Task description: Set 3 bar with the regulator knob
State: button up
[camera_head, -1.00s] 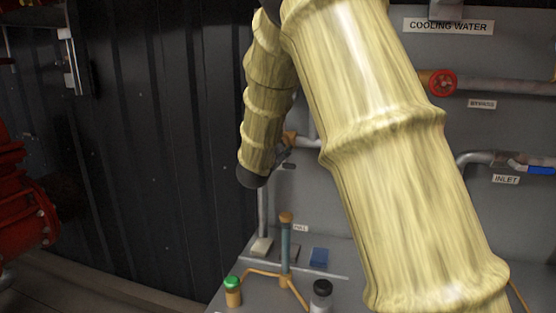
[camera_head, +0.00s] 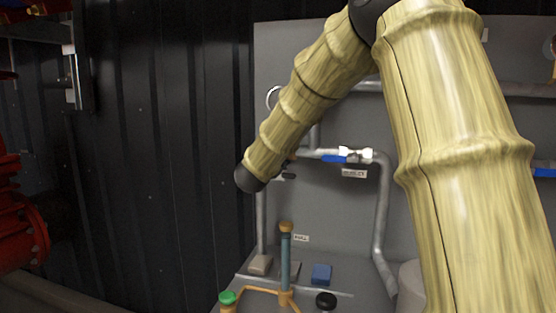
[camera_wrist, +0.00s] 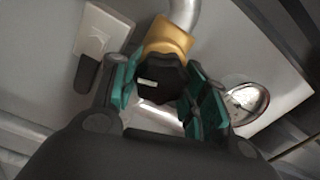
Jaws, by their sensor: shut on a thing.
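In the wrist view, the black regulator knob (camera_wrist: 160,82) sits below a brass-coloured body (camera_wrist: 168,38) on a grey pipe. It has a small pale mark on its face. My gripper (camera_wrist: 160,88) has its green pads on both sides of the knob and is shut on it. A round pressure gauge (camera_wrist: 245,101) lies right of the gripper, seen at a slant. Its reading is too small to tell. In the head view, my arm hides the knob and my fingers.
In the head view, a blue-handled valve (camera_head: 338,158) sits on a pipe right of my forearm. Below stand a green-capped item (camera_head: 228,298), a tall post (camera_head: 286,250) and a blue block (camera_head: 321,274). A dark corrugated wall (camera_head: 150,150) is at the left.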

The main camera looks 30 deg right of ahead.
jog(key=shift+d+r, duration=0.1)
jog(key=o, duration=1.1)
jog(key=shift+c, duration=0.2)
jog(key=shift+s, duration=0.1)
jog(key=v, duration=0.8)
